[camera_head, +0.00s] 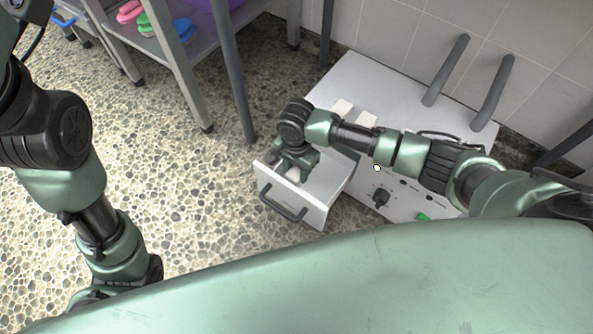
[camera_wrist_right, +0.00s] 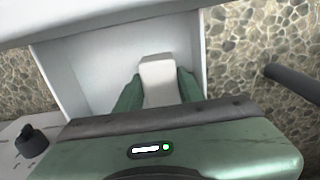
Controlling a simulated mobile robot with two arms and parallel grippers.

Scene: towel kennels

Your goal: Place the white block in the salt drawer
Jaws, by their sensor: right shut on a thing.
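The salt drawer (camera_head: 318,212) is pulled out from the white cabinet, with a black handle on its front. My right gripper (camera_head: 291,168) is over the open drawer, its fingers pointing down into it. In the right wrist view the gripper (camera_wrist_right: 160,88) is shut on the white block (camera_wrist_right: 157,72), which sits between the two green fingers. The drawer's white walls (camera_wrist_right: 48,78) surround the block in that view. I cannot tell whether the block touches the drawer floor. My left arm is at the left, and its gripper is not visible.
The white cabinet (camera_head: 350,80) has pale blocks on its top, grey posts at the back, and a black knob (camera_head: 380,197) and green button (camera_head: 423,217) on its front. A metal shelf rack (camera_head: 180,75) with coloured items stands at the upper left. The pebbled floor between is clear.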

